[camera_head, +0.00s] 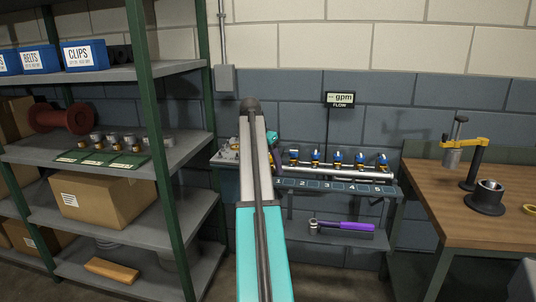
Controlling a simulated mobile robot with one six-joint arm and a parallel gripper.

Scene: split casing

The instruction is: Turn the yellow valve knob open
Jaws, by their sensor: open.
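A pipe manifold (325,172) runs along a wall-side bench, behind my raised arm. A row of small valves (337,158) with blue and orange-yellow parts stands on it. They are too small to tell which knob is the yellow one or how it is turned. A numbered strip (335,186) runs along the bench front. My arm's long link covers the bench's left part. A teal piece of my arm shows just right of its upper end.
A flow display (341,99) reading dashes and "gpm" hangs above the manifold. A purple-handled tool (341,228) lies on the lower shelf. Shelving (180,150) with bins and boxes stands left. A wooden table (495,222) with a yellow-armed stand (466,143) stands right.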

